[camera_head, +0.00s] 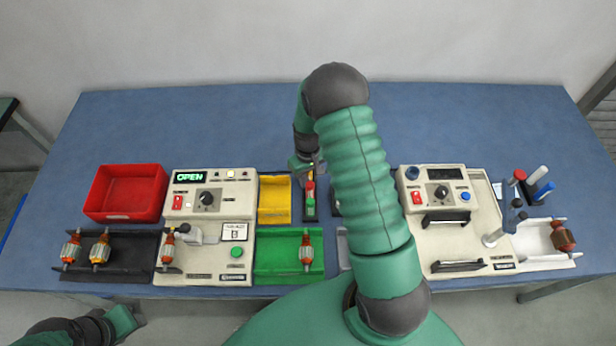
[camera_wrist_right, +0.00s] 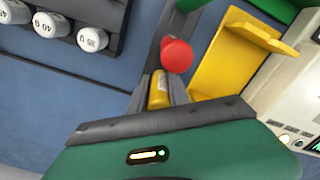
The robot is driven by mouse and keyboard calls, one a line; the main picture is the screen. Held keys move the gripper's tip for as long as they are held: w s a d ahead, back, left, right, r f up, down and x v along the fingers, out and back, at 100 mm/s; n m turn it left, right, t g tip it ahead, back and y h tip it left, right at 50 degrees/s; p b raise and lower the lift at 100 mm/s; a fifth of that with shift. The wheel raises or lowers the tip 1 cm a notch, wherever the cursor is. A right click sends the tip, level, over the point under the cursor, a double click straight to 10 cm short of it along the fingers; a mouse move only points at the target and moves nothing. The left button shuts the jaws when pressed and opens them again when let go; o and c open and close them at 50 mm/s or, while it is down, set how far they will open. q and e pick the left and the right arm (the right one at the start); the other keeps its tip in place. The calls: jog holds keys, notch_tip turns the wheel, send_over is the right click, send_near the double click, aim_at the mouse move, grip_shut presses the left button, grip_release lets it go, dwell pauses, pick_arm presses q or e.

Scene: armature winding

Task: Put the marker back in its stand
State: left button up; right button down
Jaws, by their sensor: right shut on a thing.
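My right gripper (camera_head: 308,163) is over the far end of a narrow dark stand (camera_head: 310,217). In the right wrist view, its fingers (camera_wrist_right: 160,88) are shut on a yellow marker (camera_wrist_right: 158,92), whose rounded end shows between them. A red marker (camera_head: 310,184) with a round top (camera_wrist_right: 177,55) and a green marker (camera_head: 310,203) are upright in line along the stand. I cannot tell whether the yellow marker's lower end is inside the stand; the fingers hide it. My left gripper (camera_head: 128,320) is low at the left, off the table's front edge; its fingers are not clear.
A yellow tray (camera_wrist_right: 225,65) is close beside the stand. A dark rack with white numbered spools (camera_wrist_right: 92,39) is on its other side, mostly hidden by my right arm in the head view. A green tray (camera_head: 275,262) is in front. The table's back (camera_head: 200,120) is clear.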

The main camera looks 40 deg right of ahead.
jog(key=shift+a, duration=0.15)
jog(key=c, duration=1.1)
grip_release()
jog(key=shift+a+r, duration=0.15)
jog(key=shift+c, duration=0.2)
jog(key=shift+w+r, duration=0.1)
jog(key=shift+r, duration=0.2)
notch_tip(320, 180, up, 16)
jog(key=shift+b, duration=0.45)
